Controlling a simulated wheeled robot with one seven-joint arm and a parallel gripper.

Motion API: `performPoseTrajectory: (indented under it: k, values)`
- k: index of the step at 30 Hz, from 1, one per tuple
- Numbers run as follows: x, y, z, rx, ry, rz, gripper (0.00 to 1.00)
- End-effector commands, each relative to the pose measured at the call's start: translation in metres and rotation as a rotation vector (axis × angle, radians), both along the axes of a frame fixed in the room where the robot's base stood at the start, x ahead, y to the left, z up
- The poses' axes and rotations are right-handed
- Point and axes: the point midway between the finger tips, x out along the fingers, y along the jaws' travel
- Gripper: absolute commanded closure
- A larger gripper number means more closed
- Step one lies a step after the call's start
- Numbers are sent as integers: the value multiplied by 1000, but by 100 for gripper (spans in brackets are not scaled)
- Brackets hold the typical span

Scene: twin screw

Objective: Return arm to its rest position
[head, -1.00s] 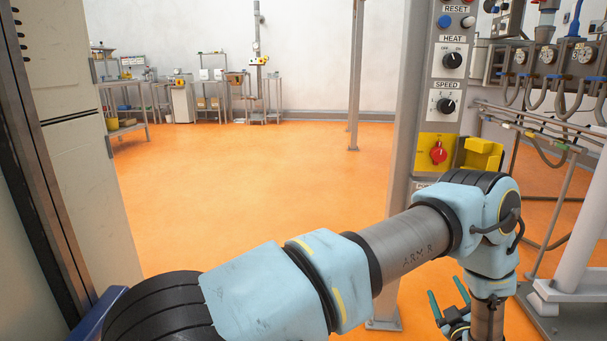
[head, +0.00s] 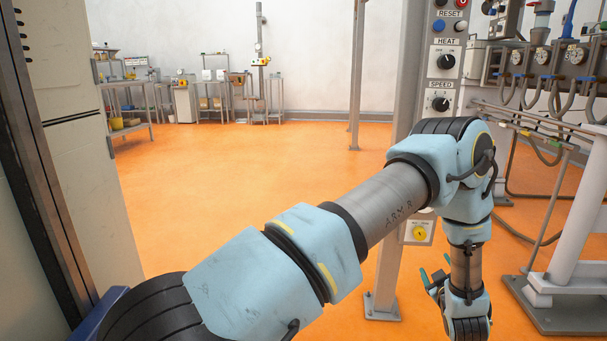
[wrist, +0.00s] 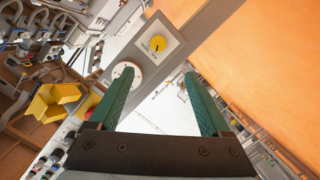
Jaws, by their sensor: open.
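My arm reaches from the lower left of the head view to the right, with its elbow in front of the grey control column (head: 398,255). The wrist hangs down from there. My gripper (head: 434,272) shows small at the lower right, its teal fingers partly hidden by the wrist. In the wrist view my gripper (wrist: 159,73) has its two green fingers wide apart, with nothing between them.
The column carries HEAT (head: 446,62) and SPEED (head: 440,104) dials and a yellow knob plate (head: 420,232). The wrist view shows a yellow bracket (wrist: 52,103). Gauges and cables (head: 560,60) stand at right. Orange floor (head: 240,190) is open at left.

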Motion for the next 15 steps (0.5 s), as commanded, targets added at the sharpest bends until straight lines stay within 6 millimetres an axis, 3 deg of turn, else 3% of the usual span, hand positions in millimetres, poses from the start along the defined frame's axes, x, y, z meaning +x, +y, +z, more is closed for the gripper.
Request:
performPoseTrajectory:
  k: [5, 8, 12, 15]
  values:
    - [35, 19, 28, 47, 102, -50, 19]
    - [54, 42, 48, 96, 181, -94, 19]
    - [70, 94, 80, 199, 321, -173, 19]
    - [67, 141, 100, 281, 426, -230, 19]
